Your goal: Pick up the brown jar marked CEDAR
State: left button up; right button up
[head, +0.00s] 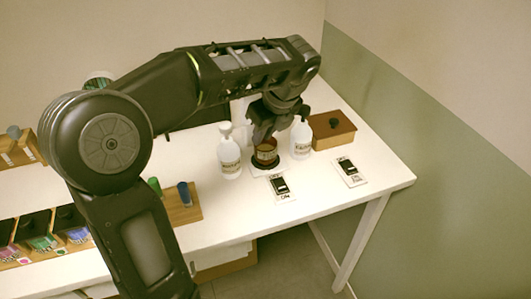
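A small brown jar (266,154) with a pale label stands upright on a dark round base on a white card. It sits between two white bottles on the white table. Its label is too small to read, so I cannot confirm CEDAR. My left gripper (264,138) points down from above, right over the jar. Its fingers reach the jar's top and hide it. I cannot tell whether they touch it or how far apart they are. My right gripper is not in view.
White bottles stand close on the jar's left (229,158) and right (301,138). A wooden box (333,130) is behind the right one. Cards with black devices (280,187) (349,171) lie in front. Wooden racks (188,210) stand at left.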

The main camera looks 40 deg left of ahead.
aim_at(256, 151)
pick_arm(q)
jog(key=shift+x, duration=2.65)
grip_shut()
jog(key=shift+r, duration=0.1)
